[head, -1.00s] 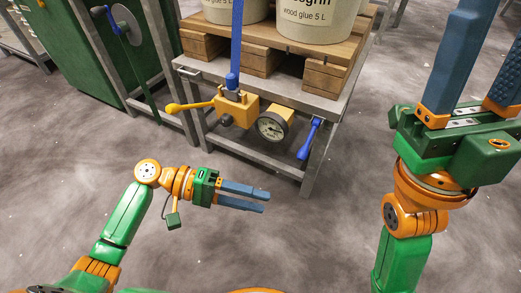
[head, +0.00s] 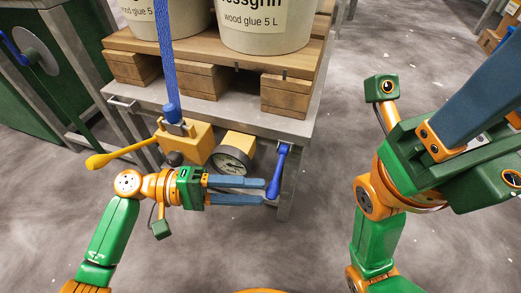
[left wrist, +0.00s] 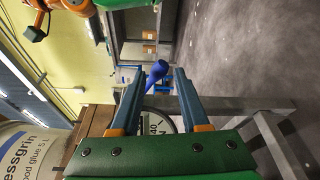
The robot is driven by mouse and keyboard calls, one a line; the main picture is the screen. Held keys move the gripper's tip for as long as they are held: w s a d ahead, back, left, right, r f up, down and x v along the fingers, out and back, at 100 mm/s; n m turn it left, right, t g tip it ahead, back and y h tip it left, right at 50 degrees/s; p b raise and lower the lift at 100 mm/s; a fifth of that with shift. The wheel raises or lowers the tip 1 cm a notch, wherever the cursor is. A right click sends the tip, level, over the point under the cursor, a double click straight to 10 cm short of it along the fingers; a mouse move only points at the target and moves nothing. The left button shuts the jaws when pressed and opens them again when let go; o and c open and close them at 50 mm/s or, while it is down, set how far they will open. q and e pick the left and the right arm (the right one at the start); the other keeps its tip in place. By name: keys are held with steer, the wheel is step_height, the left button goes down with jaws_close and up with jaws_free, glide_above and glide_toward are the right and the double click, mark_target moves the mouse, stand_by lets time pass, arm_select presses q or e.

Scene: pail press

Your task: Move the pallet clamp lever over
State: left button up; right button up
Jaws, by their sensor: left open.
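A blue lever (head: 278,170) hangs at the right front corner of the pallet stand, its knob end low. A yellow lever (head: 122,154) sticks out left from a yellow block (head: 186,142) on the stand's front; neither lever is labelled. My left gripper (head: 264,191) is open, its fingers pointing right, tips close to the blue knob. In the left wrist view the blue knob (left wrist: 158,70) shows in the gap between the fingertips (left wrist: 159,74); contact cannot be told. My right gripper (head: 478,95) is high at the right, partly out of frame, away from the levers.
A round gauge (head: 231,161) sits between the block and the blue lever, behind my left gripper. A blue strap (head: 165,60) runs up from the block. Glue pails (head: 266,30) stand on a wooden pallet (head: 225,55). Floor to the right of the stand is clear.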

arm_select(q)
steer(key=d, duration=0.2)
steer(key=shift+d, duration=0.35)
steer(key=shift+a, duration=0.1)
jaws_close()
steer(key=r+p, duration=0.2)
steer(key=p, duration=0.1)
steer(key=shift+s+a+r, duration=0.15)
steer(key=shift+s, duration=0.15)
